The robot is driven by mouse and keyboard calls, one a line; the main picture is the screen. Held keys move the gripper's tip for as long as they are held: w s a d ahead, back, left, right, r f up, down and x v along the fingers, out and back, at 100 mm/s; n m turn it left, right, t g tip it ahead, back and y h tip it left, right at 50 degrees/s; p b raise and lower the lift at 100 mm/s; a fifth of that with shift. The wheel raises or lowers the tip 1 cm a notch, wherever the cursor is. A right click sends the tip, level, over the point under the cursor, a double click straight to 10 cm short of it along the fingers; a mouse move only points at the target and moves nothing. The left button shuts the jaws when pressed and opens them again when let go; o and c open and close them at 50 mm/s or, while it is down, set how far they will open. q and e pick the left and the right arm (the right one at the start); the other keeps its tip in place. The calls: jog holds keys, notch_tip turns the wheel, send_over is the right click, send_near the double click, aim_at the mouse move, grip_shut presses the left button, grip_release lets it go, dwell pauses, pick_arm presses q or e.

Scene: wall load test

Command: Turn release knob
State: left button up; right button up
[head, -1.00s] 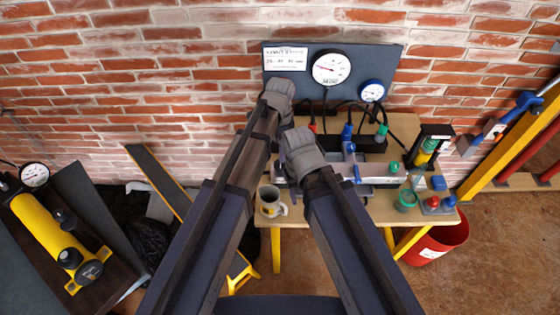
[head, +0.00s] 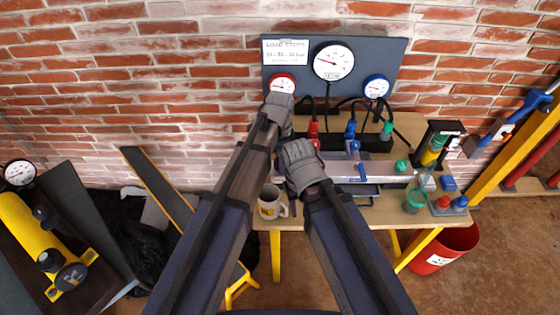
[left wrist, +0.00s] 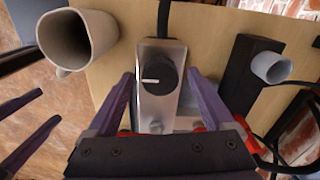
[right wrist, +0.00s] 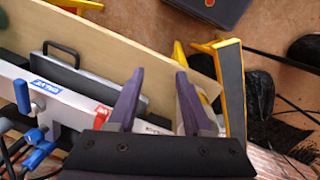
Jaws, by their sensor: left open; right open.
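A black round knob (left wrist: 158,74) with a white pointer mark sits on a silver block (left wrist: 160,110) in the left wrist view; the mark points left there. My left gripper (left wrist: 161,76) is open, its purple fingers on either side of the block near the knob; whether they touch is unclear. In the head view my left gripper (head: 278,112) hides the knob, and its fingertips are hidden. My right gripper (head: 299,160) is just right of it. The right wrist view shows this gripper (right wrist: 160,76) open and empty above the bench edge and a silver bar (right wrist: 60,103).
The wooden bench (head: 400,210) carries a mug (head: 270,203), hoses and a green-topped container (head: 414,200). A dark panel with gauges (head: 334,62) stands behind against the brick wall. A red bucket (head: 440,248) is at lower right. A dark plank (head: 152,190) leans at left.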

pick_arm(q)
jog(key=c, duration=1.4)
jog(key=shift+o, duration=0.2)
jog(key=shift+n, duration=0.3)
jog(key=n, duration=0.3)
jog(key=shift+n, duration=0.4)
jog(key=n, duration=0.4)
jog(key=shift+s+n, duration=0.1)
jog(key=shift+n, duration=0.2)
jog(key=n, duration=0.4)
jog(key=shift+d+n, duration=0.1)
jog(key=shift+n, duration=2.3)
